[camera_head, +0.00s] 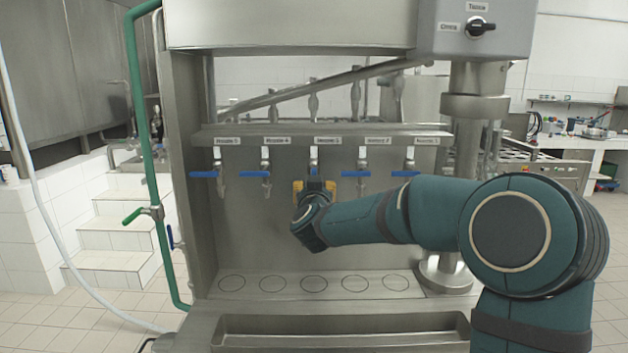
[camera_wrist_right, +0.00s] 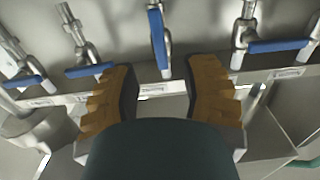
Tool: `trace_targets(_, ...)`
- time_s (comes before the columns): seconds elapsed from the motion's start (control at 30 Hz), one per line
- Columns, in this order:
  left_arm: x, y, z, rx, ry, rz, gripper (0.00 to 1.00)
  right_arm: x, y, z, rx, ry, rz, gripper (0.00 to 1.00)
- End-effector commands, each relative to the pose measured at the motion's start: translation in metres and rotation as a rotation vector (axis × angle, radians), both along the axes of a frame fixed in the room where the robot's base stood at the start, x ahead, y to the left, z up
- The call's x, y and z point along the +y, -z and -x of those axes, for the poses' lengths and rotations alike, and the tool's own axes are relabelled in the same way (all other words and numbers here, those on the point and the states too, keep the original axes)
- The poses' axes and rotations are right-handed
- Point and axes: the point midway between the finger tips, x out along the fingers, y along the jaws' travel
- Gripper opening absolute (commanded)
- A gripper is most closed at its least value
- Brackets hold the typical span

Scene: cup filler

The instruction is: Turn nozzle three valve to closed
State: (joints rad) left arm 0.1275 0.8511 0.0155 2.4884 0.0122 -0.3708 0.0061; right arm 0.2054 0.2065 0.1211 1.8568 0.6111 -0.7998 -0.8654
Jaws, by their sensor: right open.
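The nozzle three valve (camera_head: 314,170) is the middle one of a row on the steel filler. In the right wrist view its blue handle (camera_wrist_right: 157,38) points along its pipe, unlike the crosswise neighbouring handles. My right gripper (camera_head: 314,188) is just below this valve, with its yellow-brown fingers apart. In the right wrist view the open right gripper (camera_wrist_right: 161,72) has one finger on each side of the handle's line, the handle's end near the fingertips. I cannot tell whether they touch. The gripper and wrist hide the lower nozzle in the head view. My left gripper is out of view.
Nozzle 4 (camera_head: 265,174) and nozzle 2 (camera_head: 362,174) stand close on either side, with blue handles crosswise. A steel shelf (camera_head: 240,138) carries the labels above. The drip deck (camera_head: 293,284) with marked circles is empty. A green pipe (camera_head: 144,120) stands left.

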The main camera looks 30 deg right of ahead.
Motion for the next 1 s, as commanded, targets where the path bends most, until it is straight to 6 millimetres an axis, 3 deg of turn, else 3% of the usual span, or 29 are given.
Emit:
trace_targets(0.3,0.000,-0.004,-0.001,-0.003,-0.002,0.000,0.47,-0.028,0.000,-0.045,0.001,0.001,0.001,0.45)
trace_targets(0.5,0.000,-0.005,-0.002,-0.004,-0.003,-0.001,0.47,-0.034,0.000,-0.056,0.000,-0.001,0.000,0.45)
trace_targets(0.8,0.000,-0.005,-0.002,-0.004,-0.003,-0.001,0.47,-0.035,0.000,-0.057,0.000,-0.001,0.000,0.45)
trace_targets(0.83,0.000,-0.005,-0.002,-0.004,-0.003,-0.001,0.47,-0.035,0.000,-0.057,0.000,-0.001,0.000,0.41)
trace_targets(0.93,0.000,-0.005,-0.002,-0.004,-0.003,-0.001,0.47,-0.035,0.000,-0.057,0.000,-0.001,0.000,0.06)
trace_targets(1.0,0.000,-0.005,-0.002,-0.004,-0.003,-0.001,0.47,-0.035,0.000,-0.057,0.000,-0.001,0.000,0.00)
